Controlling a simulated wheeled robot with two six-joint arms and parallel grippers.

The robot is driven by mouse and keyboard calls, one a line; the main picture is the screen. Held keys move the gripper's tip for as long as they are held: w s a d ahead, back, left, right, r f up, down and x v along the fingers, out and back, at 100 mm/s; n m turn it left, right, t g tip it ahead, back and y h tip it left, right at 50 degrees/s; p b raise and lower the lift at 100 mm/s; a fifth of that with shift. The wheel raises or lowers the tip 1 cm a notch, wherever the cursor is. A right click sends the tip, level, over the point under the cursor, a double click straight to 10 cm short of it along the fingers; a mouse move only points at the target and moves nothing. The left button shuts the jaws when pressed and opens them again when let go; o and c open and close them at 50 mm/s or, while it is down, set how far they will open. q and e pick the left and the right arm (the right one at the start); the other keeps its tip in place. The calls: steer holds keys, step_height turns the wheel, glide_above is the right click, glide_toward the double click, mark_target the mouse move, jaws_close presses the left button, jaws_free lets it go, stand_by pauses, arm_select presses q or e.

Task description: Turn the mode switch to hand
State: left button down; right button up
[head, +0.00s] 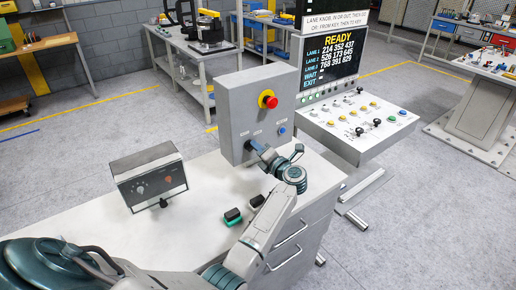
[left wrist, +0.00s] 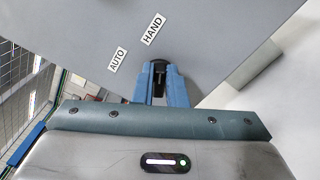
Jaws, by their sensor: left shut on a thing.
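The grey control box (head: 236,110) stands on the bench and has a red mushroom button on a yellow collar and a blue button on its front. My left gripper (head: 255,145) is at the lower front of this box, its blue fingers shut on the mode switch. In the left wrist view the black mode switch (left wrist: 160,68) sits between the blue fingertips. The labels AUTO (left wrist: 117,59) and HAND (left wrist: 153,29) are on the panel beyond it. The fingers cover part of the switch, so I cannot tell which label it points to. My right gripper is not in view.
A grey box with dials (head: 150,177) stands on the bench to the left. A green-topped block (head: 233,216) and a dark block (head: 257,201) lie near my left arm. A sloped console (head: 357,122) with buttons and a READY screen (head: 332,66) stands at right.

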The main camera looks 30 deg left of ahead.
arm_select(q)
steer(key=shift+f, duration=0.1)
steer(key=c, duration=1.5)
jaws_free()
steer(key=shift+o, duration=0.2)
steer(key=b+v, duration=0.5)
steer(key=v, duration=0.6)
steer(key=shift+a, duration=0.1)
